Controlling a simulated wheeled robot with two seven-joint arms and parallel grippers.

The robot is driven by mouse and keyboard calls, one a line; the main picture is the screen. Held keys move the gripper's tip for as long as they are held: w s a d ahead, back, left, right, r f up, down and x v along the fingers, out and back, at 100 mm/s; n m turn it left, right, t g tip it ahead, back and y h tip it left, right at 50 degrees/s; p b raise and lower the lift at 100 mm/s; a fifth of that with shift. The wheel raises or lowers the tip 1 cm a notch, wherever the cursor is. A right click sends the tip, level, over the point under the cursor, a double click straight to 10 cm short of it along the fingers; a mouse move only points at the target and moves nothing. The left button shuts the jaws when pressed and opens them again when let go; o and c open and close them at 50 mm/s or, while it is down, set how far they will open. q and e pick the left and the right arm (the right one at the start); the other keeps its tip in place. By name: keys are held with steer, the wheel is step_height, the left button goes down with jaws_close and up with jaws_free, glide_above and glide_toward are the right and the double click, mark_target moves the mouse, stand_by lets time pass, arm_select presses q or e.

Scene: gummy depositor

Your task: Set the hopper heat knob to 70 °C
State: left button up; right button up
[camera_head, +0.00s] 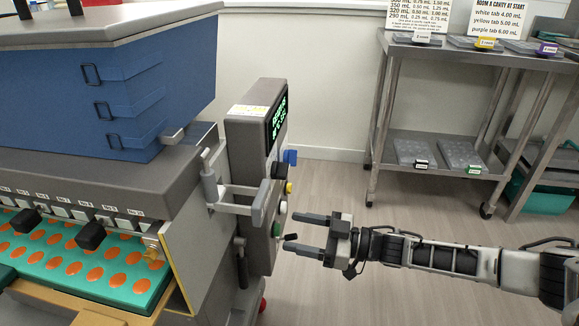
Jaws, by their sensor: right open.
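The depositor's control panel (250,165) stands at the right end of the machine, seen nearly edge-on. Its dark display (277,120) shows green text too slanted to read surely. Below the display sit a blue knob (290,157), a black knob (279,170), a yellow button (289,187) and a green button (277,229). I cannot tell which knob is the hopper heat knob, and no dial setting shows. My right gripper (296,232) is open and empty, fingers pointing left at the panel's lower part, below the knobs. My left gripper is out of view.
The blue hopper (150,95) sits on the machine above a teal mould tray (110,268) with orange cavities. A grey lever handle (209,180) sticks out left of the panel. A metal shelf cart (460,55) with trays stands at the back right. Open floor lies between.

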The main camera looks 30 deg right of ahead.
steer(key=d+r+n+g, duration=0.1)
steer(key=d+r, duration=0.3)
steer(key=d, duration=0.4)
steer(key=d+r+n, duration=0.1)
steer(key=d+r, duration=0.3)
steer(key=d, duration=0.3)
steer(key=b, duration=0.1)
glide_toward(280, 171)
steer(key=x, duration=0.7)
steer(key=shift+w+y, duration=0.3)
steer(key=shift+w, duration=0.25)
steer(key=c, duration=1)
